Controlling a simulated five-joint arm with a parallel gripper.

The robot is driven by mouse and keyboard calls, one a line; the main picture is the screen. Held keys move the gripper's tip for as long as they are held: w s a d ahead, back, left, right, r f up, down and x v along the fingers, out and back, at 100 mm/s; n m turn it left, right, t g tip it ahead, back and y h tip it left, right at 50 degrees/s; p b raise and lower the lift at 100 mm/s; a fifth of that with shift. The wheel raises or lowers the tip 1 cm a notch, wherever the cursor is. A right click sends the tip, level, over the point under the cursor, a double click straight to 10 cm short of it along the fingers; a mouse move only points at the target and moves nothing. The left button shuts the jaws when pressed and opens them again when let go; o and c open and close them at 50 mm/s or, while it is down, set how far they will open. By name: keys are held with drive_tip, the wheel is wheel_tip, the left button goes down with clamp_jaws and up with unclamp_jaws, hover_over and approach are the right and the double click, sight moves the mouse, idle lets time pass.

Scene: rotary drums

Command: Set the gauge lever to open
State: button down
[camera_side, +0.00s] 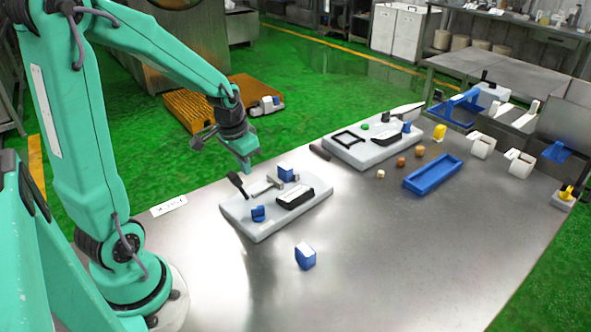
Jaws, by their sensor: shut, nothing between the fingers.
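A pale fixture board (262,230) lies on the metal table in front of my arm. At its left end a black-handled lever (237,184) stands tilted up to the left. A metal bar with a blue block (286,172) is at its back, a black box (295,197) in its middle and a small blue part (258,213) at its front left. Which part is the gauge, and any lever markings, are too small to tell. My gripper (247,170) is shut and empty, pointing down above the board's back left, close to the lever in the picture but apparently apart from it.
A second pale board (372,155) with a black frame and green button stands farther back. A blue tray (433,175), several small blocks, and white and blue holders lie to the right. A blue-and-white block (305,256) sits in front. The table's front right is clear.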

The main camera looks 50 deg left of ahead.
drive_tip(key=s+v, duration=0.1)
drive_tip(key=v, duration=0.8)
drive_tip(key=shift+a, duration=0.15)
idle(0.6)
drive_tip(key=shift+s+r, duration=0.1)
drive_tip(key=shift+s, duration=0.05)
drive_tip(key=s+d+r+t, duration=0.1)
drive_tip(key=s+d+r, duration=0.1)
drive_tip(key=d, duration=0.4)
drive_tip(key=s+d+r+m+t, duration=0.1)
drive_tip(key=s+d+r+t, duration=0.1)
drive_tip(key=s+d, duration=0.3)
drive_tip(key=shift+d+h, duration=0.4)
drive_tip(key=shift+d, duration=0.6)
